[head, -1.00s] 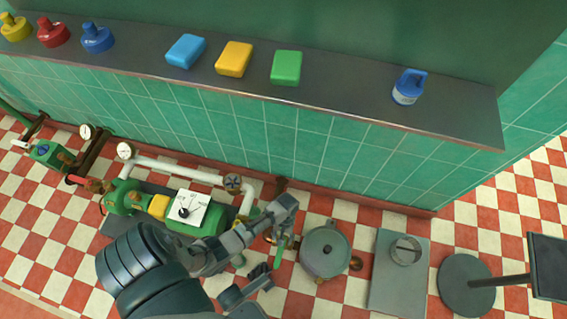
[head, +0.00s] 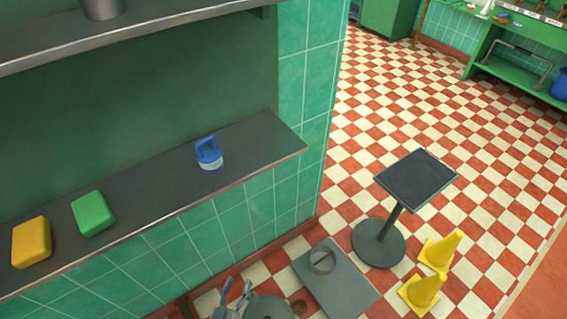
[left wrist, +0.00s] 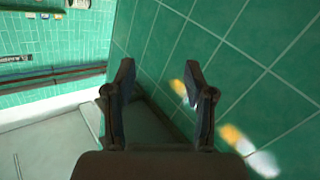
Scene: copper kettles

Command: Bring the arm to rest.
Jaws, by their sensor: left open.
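My left gripper (head: 232,296) shows only in small part at the bottom edge of the head view, low beside the tiled wall. The left wrist view shows the same gripper (left wrist: 157,76) with its two dark fingers spread apart and nothing between them. Green wall tiles (left wrist: 240,60) lie beyond the fingers, and I cannot tell how far off they are. Most of my left arm is outside the head view. My right gripper is in neither view.
A lidded pot (head: 268,309) stands close by the left gripper. A grey plate (head: 345,292) lies right of it. A black-topped stand (head: 417,180) and two yellow cones (head: 440,252) are farther right. The shelf (head: 245,150) holds a blue-and-white container (head: 209,154) and blocks.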

